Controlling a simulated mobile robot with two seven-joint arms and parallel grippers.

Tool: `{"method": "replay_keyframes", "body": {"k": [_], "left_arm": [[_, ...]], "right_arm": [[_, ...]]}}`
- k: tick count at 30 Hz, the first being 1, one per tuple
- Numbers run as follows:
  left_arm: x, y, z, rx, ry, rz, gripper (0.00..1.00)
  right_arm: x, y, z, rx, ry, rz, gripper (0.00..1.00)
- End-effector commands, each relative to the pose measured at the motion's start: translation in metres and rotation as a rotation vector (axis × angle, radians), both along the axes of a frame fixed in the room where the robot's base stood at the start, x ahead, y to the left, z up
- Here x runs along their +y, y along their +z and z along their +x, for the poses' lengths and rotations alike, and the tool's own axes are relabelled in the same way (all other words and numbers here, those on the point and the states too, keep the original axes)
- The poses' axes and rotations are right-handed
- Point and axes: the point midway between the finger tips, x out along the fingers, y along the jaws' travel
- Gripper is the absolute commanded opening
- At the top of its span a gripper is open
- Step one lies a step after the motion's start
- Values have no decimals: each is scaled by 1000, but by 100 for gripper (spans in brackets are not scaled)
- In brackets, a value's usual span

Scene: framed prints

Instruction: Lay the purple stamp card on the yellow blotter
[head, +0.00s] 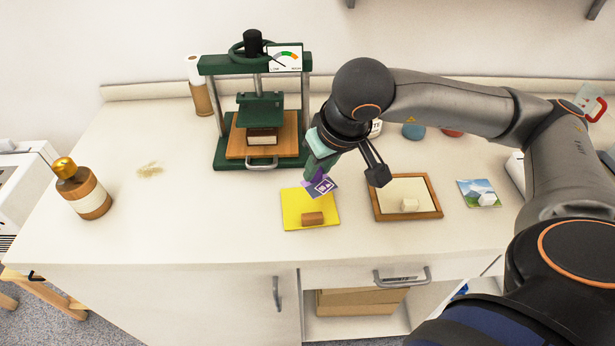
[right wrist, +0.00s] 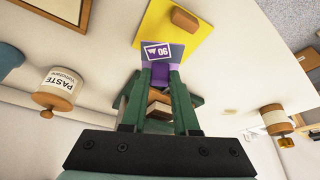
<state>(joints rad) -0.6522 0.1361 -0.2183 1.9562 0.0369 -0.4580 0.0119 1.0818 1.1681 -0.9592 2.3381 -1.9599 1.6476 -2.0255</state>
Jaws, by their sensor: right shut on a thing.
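My right gripper (head: 317,172) is shut on the purple stamp card (head: 324,187), which has a white-bordered print on its face. The card is tilted and appears held above the back right part of the yellow blotter (head: 292,206). In the right wrist view my right gripper's green fingers (right wrist: 160,76) pinch the card (right wrist: 157,51), and the blotter (right wrist: 201,42) lies beyond it. A small brown block (head: 313,218) rests on the blotter's front part. The fingers hide part of the card. My left gripper is not in view.
A green press (head: 221,152) stands behind the blotter. A wooden frame (head: 437,207) with a pale block in it lies to the right, with a landscape print (head: 472,186) farther right. A brown bottle (head: 92,200) stands left. The table left of the blotter is mostly clear.

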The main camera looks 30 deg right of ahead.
Motion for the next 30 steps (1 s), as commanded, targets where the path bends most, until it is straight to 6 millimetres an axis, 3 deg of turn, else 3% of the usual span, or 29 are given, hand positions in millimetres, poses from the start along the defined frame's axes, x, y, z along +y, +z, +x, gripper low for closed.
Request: {"method": "replay_keyframes", "body": {"k": [10, 16, 29, 30], "left_arm": [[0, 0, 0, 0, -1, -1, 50], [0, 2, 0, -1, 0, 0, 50], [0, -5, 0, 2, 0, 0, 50], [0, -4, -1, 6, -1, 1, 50]], "right_arm": [[8, -31, 24, 2, 0, 1, 0], [7, -58, 24, 1, -3, -1, 0], [7, -65, 24, -2, -2, 0, 0], [7, -63, 24, -2, -2, 0, 32]]}}
